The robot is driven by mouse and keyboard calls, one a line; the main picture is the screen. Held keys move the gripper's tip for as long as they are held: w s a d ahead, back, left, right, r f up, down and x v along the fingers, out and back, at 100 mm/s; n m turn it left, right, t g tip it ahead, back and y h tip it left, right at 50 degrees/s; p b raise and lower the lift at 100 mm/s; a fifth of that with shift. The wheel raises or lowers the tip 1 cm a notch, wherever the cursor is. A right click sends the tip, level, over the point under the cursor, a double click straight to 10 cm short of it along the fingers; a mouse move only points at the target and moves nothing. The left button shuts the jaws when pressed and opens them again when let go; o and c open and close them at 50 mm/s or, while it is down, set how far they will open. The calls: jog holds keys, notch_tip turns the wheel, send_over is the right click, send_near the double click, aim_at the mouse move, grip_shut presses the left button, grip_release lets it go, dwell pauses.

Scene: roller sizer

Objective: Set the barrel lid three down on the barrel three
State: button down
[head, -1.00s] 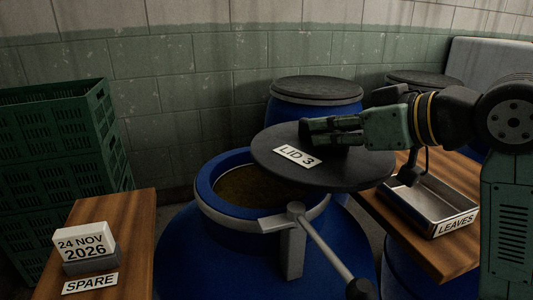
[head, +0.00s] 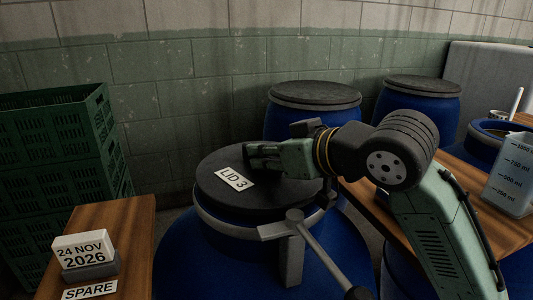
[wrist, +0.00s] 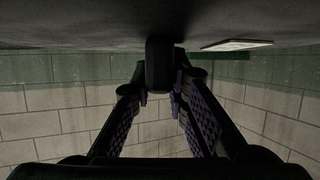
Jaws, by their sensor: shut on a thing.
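Barrel lid three (head: 215,190), a dark round disc with a white "LID 3" label, lies level over the mouth of barrel three (head: 185,255), a blue barrel. It covers the opening and looks roughly centred on the pale rim band (head: 225,222). I cannot tell whether it fully touches the rim all round. My gripper (head: 262,157) is on top of the lid, shut on its knob. In the wrist view the dark knob (wrist: 160,65) sits between the fingers (wrist: 160,95), against the lid's face (wrist: 90,30).
Closed blue barrels (head: 312,120) stand behind. Green crates (head: 55,150) and a wooden table with a date block (head: 88,245) are left. A measuring jug (head: 510,175) stands on the right table.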

jog(key=shift+f+b, duration=0.35)
jog(key=shift+f, duration=0.1)
jog(key=shift+f, duration=0.1)
jog(key=c, duration=1.6)
grip_release()
jog(key=shift+o, duration=0.2)
